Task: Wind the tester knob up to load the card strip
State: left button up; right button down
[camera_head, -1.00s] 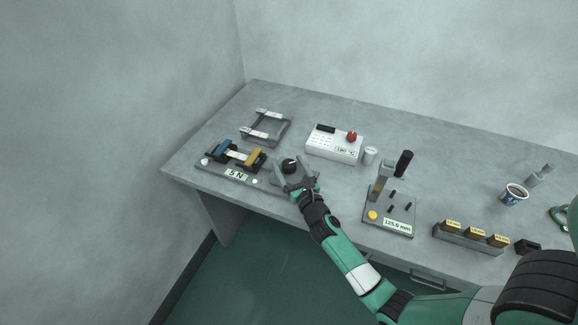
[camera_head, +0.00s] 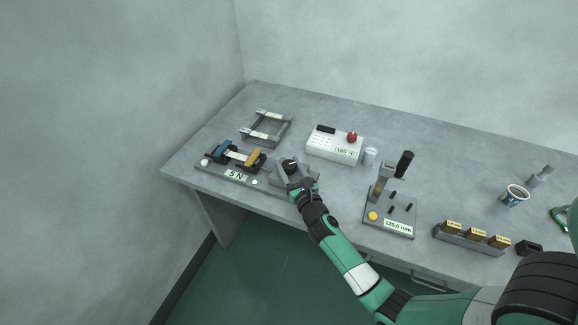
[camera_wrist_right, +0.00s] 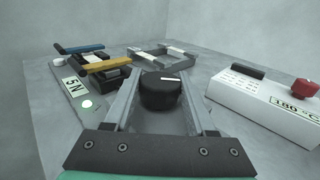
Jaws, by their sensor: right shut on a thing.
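The tester (camera_head: 214,171) stands at the table's left end, with a label reading 5 N (camera_head: 237,175). A pale card strip (camera_head: 235,155) spans between its blue clamp (camera_head: 221,146) and yellow clamp (camera_head: 253,158). The black tester knob (camera_wrist_right: 161,91) has a white pointer line on top and sits at the tester's right end; it also shows in the head view (camera_head: 290,165). My right gripper (camera_wrist_right: 160,100) is shut on the knob, one finger at each side of it. My left gripper is not in view.
A grey frame (camera_head: 266,128) stands behind the tester. A white box (camera_head: 335,143) with a red knob and a 180 °C label stands behind the gripper. A gauge stand (camera_head: 390,210) reading 125.0 mm is to the right.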

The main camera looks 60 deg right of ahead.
jog(key=shift+w+a+f+m+g+h+b, duration=0.1)
jog(key=shift+f+m+g+h+b, duration=0.1)
jog(key=shift+m+g+h+b, duration=1.1)
jog(key=shift+r+m+g+h+b, duration=0.1)
jog(key=shift+m+g+h+b, duration=0.45)
jog(key=shift+m+g+b, duration=0.5)
jog(key=shift+r+m+g+h+b, duration=0.1)
jog(key=shift+m+g+h+b, duration=0.55)
jog(key=shift+g, duration=0.7)
jog(key=shift+c, duration=1.1)
grip_release()
jog(key=p+v, duration=0.3)
jog(key=v, duration=0.8)
jog(key=shift+a, duration=0.25)
